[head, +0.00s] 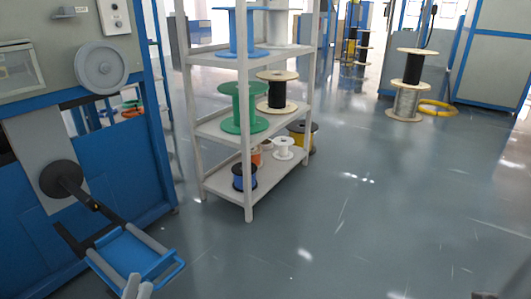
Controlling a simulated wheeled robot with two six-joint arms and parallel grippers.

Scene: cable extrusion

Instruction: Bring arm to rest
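The tips of my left gripper (136,288) show as two pale grey prongs at the bottom edge, left of centre. They lie close together, just in front of the blue frame of the machine. Nothing can be made out between them, and the rest of the gripper is cut off by the picture edge. A small dark piece at the bottom right edge (485,296) may be part of my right gripper, but too little shows to tell its state.
A blue and grey machine (120,160) with a blue cradle (130,255) stands at the left. A white shelf rack (249,190) holds several spools, including a green spool (243,108). Stacked spools (405,103) and a yellow coil (438,108) stand at the back right. The floor (380,220) is clear.

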